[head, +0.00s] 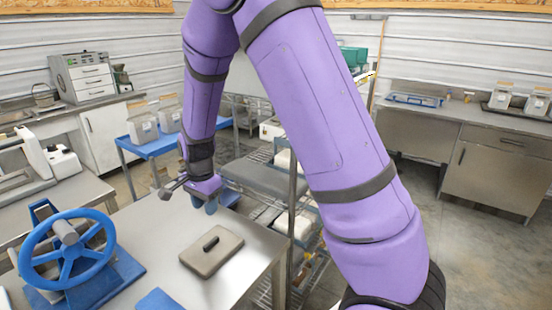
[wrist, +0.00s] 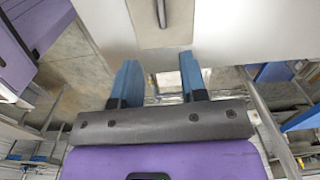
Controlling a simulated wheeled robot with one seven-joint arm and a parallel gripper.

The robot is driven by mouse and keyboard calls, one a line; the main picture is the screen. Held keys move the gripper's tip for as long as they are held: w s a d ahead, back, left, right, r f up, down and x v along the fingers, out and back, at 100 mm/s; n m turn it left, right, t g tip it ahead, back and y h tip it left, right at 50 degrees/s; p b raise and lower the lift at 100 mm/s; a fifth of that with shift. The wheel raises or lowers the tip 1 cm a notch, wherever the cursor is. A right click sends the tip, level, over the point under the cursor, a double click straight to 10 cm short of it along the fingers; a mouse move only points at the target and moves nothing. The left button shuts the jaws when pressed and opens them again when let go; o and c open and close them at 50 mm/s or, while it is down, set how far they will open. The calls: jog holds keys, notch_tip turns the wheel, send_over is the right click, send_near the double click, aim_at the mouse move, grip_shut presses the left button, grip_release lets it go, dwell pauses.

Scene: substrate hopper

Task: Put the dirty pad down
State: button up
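A flat tan-grey pad (head: 211,252) with a dark bar handle lies on the steel table (head: 150,225). I cannot tell from its surface whether it is dirty. In the wrist view the pad (wrist: 178,32) shows at the top, ahead of the fingertips, with its handle along its middle. My gripper (head: 205,204) is over the far edge of the table, behind the pad and apart from it. In the wrist view the two blue fingers of my gripper (wrist: 158,72) are spread wide, with nothing between them.
A blue handwheel (head: 68,250) on a blue base stands at the table's left. A blue flat object (head: 158,300) lies at the near edge. A wire shelf rack (head: 265,178) stands just right of the table. Clear steel surrounds the pad.

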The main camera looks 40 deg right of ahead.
jog(key=s+d+r+n+t, duration=0.1)
jog(key=s+r+n, duration=0.15)
jog(key=r, duration=0.35)
jog(key=s+d+r+n, duration=0.1)
jog(key=s+r, duration=0.2)
jog(key=r, duration=0.2)
jog(key=s+d+r+n+t, duration=0.2)
jog(key=s+r+n, duration=0.3)
jog(key=s, duration=0.6)
jog(key=s+d+r+n+t, duration=0.2)
jog(key=s+r+n, duration=0.3)
jog(key=s+r, duration=0.5)
jog(key=shift+s+d, duration=0.4)
jog(key=shift+s, duration=0.8)
